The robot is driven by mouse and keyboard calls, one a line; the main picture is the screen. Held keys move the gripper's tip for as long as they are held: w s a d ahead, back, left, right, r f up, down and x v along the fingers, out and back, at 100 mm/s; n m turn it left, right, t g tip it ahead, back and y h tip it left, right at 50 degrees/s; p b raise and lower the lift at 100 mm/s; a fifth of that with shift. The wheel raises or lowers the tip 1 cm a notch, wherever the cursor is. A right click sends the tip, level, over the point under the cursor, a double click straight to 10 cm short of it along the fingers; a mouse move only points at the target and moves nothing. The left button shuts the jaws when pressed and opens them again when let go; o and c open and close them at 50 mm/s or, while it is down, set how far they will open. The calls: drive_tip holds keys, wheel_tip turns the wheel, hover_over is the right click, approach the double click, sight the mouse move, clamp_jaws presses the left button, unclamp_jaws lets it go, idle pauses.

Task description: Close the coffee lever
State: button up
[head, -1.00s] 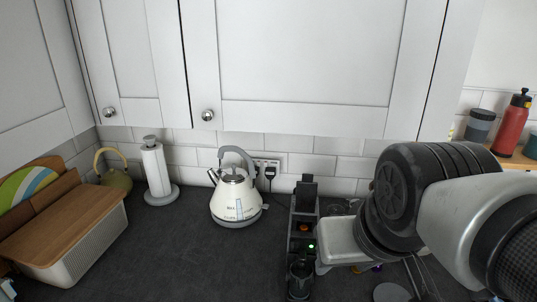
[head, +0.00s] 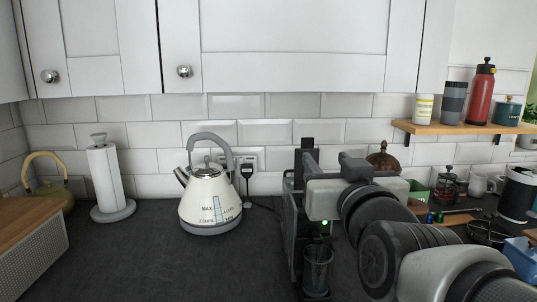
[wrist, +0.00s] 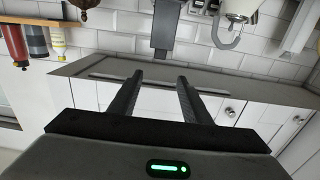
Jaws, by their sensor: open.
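The dark coffee machine (head: 295,235) stands on the worktop right of the kettle, partly hidden by my arm. Its dark lever (head: 307,153) stands raised at the top. In the wrist view, which is upside down, the grey lever (wrist: 163,32) lies just past the fingertips and roughly in line with the gap between them. My gripper (wrist: 158,78) is open and empty, with no visible contact with the lever. Its fingers are hard to make out in the head view. A glass cup (head: 317,268) stands at the machine's base, and a green light shows on its front.
A cream kettle (head: 210,200) stands close on the left, with a paper towel holder (head: 108,180) beyond it. A shelf (head: 460,128) with bottles is at the right. The worktop's front left (head: 150,265) is clear; several items crowd the right.

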drive_tip(key=p, duration=0.5)
approach(308, 138)
drive_tip(key=w, duration=1)
drive_tip(key=shift+w, duration=0.2)
clamp_jaws()
